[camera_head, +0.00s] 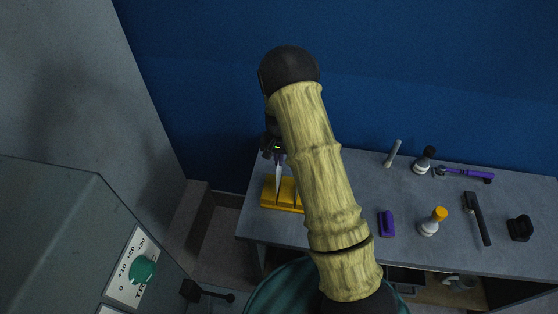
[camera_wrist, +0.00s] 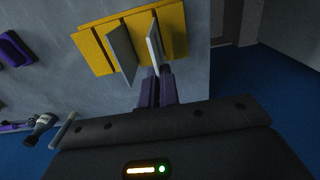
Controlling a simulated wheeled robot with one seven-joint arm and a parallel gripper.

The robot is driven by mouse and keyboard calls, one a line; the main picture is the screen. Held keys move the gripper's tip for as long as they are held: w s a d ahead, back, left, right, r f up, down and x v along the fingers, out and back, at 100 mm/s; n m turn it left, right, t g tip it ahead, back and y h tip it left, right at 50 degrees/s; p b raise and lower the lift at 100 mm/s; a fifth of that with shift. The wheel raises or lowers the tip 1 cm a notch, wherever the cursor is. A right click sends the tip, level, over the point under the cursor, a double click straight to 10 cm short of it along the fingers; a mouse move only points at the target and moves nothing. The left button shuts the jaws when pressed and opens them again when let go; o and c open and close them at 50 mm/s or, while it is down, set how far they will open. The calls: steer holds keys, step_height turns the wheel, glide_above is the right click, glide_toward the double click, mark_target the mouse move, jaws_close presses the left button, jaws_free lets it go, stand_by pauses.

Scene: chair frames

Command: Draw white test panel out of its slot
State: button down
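The white test panel (camera_wrist: 154,44) stands on edge in a slot of the yellow rack (camera_wrist: 95,50), beside a second, greyer panel (camera_wrist: 121,52). In the head view the white panel (camera_head: 278,180) rises from the yellow rack (camera_head: 270,195) at the table's left end. My gripper (camera_wrist: 158,70) has its two purple fingers close together, with the near edge of the white panel between their tips. In the head view my gripper (camera_head: 280,157) is above the rack, at the panel's top. My arm covers the rack's right side.
On the grey table (camera_head: 350,220) lie a purple block (camera_head: 386,223), a yellow-topped stamp-like item (camera_head: 432,222), a dark-handled tool (camera_head: 477,218) and a black item (camera_head: 520,228). A blue wall stands behind. A grey cabinet with a green knob (camera_head: 143,270) is at left.

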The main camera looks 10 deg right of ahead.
steer(key=shift+r, duration=0.6)
steer(key=shift+r+p, duration=2.4)
steer(key=shift+r, duration=1.3)
steer(key=shift+d, duration=0.1)
steer(key=s+d+b, duration=0.2)
steer(key=s+d, duration=0.3)
steer(key=d, duration=0.7)
steer(key=shift+d+b, duration=0.3)
steer(key=shift+s+a, duration=0.1)
steer(key=shift+s, duration=0.05)
